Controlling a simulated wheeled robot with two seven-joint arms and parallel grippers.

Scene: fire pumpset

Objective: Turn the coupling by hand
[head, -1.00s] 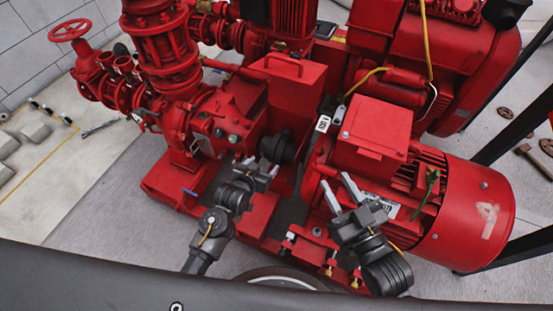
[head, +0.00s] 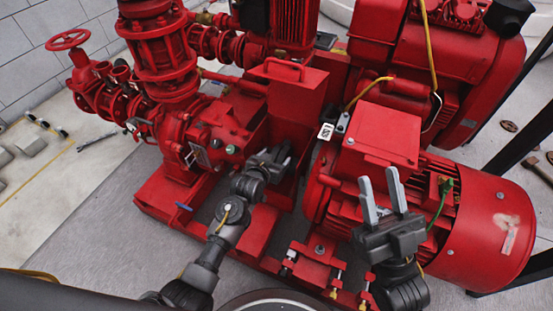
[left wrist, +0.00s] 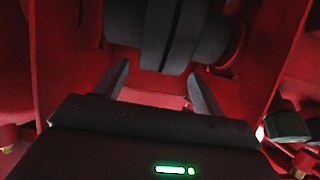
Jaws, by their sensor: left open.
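The coupling (left wrist: 165,30) is a black, ribbed round part between the red pump and the red motor. It fills the top middle of the left wrist view; in the head view it is mostly hidden by my left gripper (head: 274,160). That gripper is open, also seen in the left wrist view (left wrist: 157,75), with its two fingers spread and pointing at the coupling. The coupling lies just beyond the fingertips; I cannot tell whether they touch it. My right gripper (head: 380,181) is open and empty, fingers pointing up in front of the red motor (head: 455,205).
The red pump casing (head: 215,140) is left of the coupling and a tall red box (head: 297,95) stands behind it. A red junction box (head: 380,135) sits on the motor. Red base frame (head: 165,190) runs underneath. Pale floor (head: 60,235) is open at the left.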

